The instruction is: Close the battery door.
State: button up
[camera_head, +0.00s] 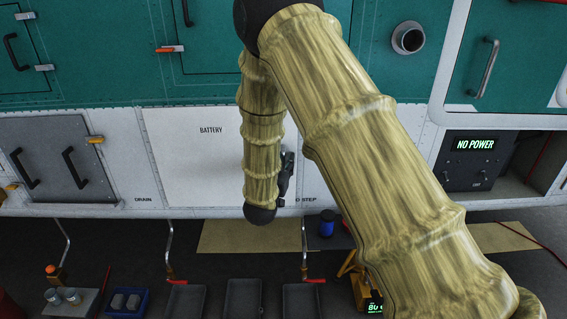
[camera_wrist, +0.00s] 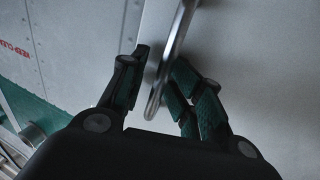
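The battery door (camera_head: 190,165) is a white panel marked BATTERY, low on the hull in the head view. It looks nearly in line with the hull, but my arm hides part of its right side, so I cannot tell if it is fully shut. My gripper (camera_head: 287,175) shows in the head view beside my forearm, near the door's right side. In the wrist view a curved metal handle (camera_wrist: 172,55) passes between the spread fingers of my gripper (camera_wrist: 161,62). The fingers look apart, with the bar nearer the right finger. A pale panel (camera_wrist: 255,60) lies behind it.
A grey hatch with black handles (camera_head: 62,165) is left of the door. A NO POWER panel (camera_head: 475,160) is at the right. Dark trays (camera_head: 243,300), a blue bin (camera_head: 125,302) and a blue can (camera_head: 327,223) stand on the floor below the hull.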

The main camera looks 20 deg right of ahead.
jog(key=shift+s+a, duration=0.1)
jog(key=shift+s, duration=0.05)
jog(key=v, duration=1.1)
jog(key=shift+s+a, duration=0.2)
jog(key=shift+s, duration=0.05)
jog(key=s+f+n+g+y, duration=0.25)
jog(key=s+f, duration=0.45)
jog(key=f, duration=0.6)
jog(key=s+f+n+g+y, duration=0.2)
jog(key=s+f+g+y, duration=0.35)
jog(key=f, duration=0.75)
jog(key=s+f+n+g+y, duration=0.1)
jog(key=s+f+g, duration=0.2)
jog(key=s, duration=1.2)
jog(key=s+f+n+g+y, duration=0.1)
jog(key=s+f+g, duration=0.2)
jog(key=s+f, duration=0.6)
jog(key=s, duration=0.5)
jog(key=shift+s+f+g+y, duration=0.2)
jog(key=shift+s+g+y, duration=0.1)
jog(key=shift+s+y, duration=0.1)
